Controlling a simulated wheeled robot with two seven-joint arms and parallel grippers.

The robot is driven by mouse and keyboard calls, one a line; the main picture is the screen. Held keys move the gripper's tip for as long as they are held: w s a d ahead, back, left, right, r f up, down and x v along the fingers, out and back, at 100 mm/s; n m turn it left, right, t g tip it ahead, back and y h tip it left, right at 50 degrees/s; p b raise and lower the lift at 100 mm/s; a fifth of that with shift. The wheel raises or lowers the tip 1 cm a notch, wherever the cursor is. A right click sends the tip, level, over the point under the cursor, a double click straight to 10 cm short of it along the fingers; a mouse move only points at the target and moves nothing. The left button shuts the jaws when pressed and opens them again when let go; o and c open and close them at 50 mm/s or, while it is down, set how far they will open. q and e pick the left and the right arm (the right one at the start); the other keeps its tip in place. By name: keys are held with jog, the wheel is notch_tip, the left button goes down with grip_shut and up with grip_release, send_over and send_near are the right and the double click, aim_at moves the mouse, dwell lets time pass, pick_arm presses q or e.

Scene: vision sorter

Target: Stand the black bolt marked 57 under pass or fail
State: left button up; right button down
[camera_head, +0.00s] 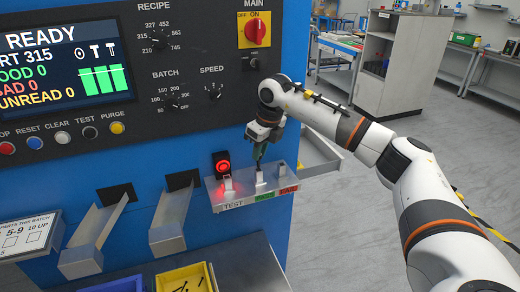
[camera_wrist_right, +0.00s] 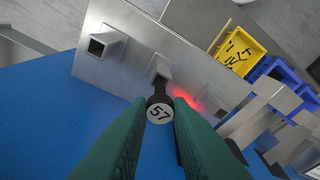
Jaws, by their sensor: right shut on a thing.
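My right gripper (camera_head: 259,156) is over the middle holder (camera_head: 260,178) of a metal shelf (camera_head: 213,196) on the blue machine. In the wrist view its green fingers are shut on the black bolt (camera_wrist_right: 159,110), whose pale round head reads 57 and faces the camera. The bolt's shank points at the middle holder (camera_wrist_right: 161,68); I cannot tell whether its tip is inside. The shelf's front reads TEST at left, then a green label (camera_head: 264,197) and a red label (camera_head: 288,190). The holder over the red label looks empty in the wrist view (camera_wrist_right: 103,45). My left gripper is out of view.
A red-lit sensor (camera_head: 222,166) stands behind the TEST holder. Two metal chutes (camera_head: 93,240) slope down left of the shelf. A yellow bin (camera_head: 185,279) with dark bolts and a blue bin stand below. The screen (camera_head: 64,62) reads READY.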

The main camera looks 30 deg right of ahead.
aim_at(261, 156)
jog(key=shift+s+b+x, duration=0.2)
jog(key=shift+b+x, duration=0.3)
jog(key=shift+x, duration=0.35)
jog(key=shift+s+b+x, duration=0.15)
jog(key=shift+b+x, duration=0.35)
jog(key=shift+x, duration=0.3)
jog(key=shift+d+f, duration=0.1)
jog(key=c, duration=0.8)
grip_release()
jog(key=shift+c, duration=0.2)
jog(key=shift+w+a+r+p+v, duration=0.1)
jog(key=shift+w+p+v, duration=0.2)
jog(key=shift+p+v, duration=0.85)
jog(key=shift+w+a+r+p+v, duration=0.1)
jog(key=shift+w+p+v, duration=0.2)
jog(key=shift+p+v, duration=0.85)
jog(key=shift+w+a+p+v, duration=0.1)
jog(key=shift+w+p+v, duration=0.4)
jog(key=shift+v, duration=1.15)
jog(key=shift+s, duration=0.25)
